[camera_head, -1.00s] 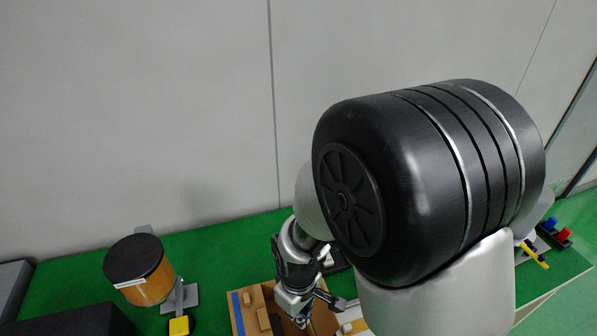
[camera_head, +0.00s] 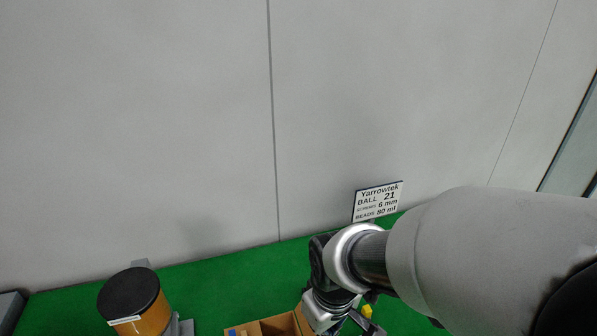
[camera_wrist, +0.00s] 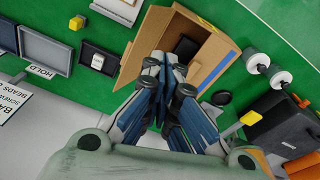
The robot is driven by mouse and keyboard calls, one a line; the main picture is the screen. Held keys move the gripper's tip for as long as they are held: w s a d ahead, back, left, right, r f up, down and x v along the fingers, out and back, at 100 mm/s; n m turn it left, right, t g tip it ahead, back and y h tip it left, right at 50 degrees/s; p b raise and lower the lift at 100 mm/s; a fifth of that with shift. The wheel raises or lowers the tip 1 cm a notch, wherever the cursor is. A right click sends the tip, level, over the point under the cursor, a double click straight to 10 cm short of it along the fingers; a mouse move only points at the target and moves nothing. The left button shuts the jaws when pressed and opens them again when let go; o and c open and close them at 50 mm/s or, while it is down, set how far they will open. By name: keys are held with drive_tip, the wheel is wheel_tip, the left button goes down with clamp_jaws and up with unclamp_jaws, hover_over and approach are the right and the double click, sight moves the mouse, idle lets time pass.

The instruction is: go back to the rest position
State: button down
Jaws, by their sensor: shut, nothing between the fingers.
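My gripper (camera_wrist: 163,66) is shut and empty in the wrist view, with its fingertips together. It shows over the open cardboard box (camera_wrist: 130,66), apparently above it, and hides part of the box. In the head view my arm reaches in from the right, and my wrist hangs at the bottom edge beside the same box (camera_head: 243,332). The fingertips are hard to make out there.
A black-topped orange drum (camera_head: 153,318) stands at the left on the green surface. A sign (camera_head: 378,202) stands by the wall. In the wrist view, a grey tray (camera_wrist: 46,29) lies left of the box and a black block (camera_wrist: 292,124) right.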

drive_tip(key=s+d+r+m+t+b, duration=0.3)
drive_tip(key=s+d+r+m+b, duration=0.2)
drive_tip(key=s+d, duration=0.4)
wheel_tip(320, 180, up, 2)
drive_tip(key=shift+s+d+r+m, duration=0.15)
drive_tip(key=shift+s+r+m, duration=0.1)
drive_tip(key=shift+s+m, duration=0.45)
drive_tip(key=shift+w, duration=0.15)
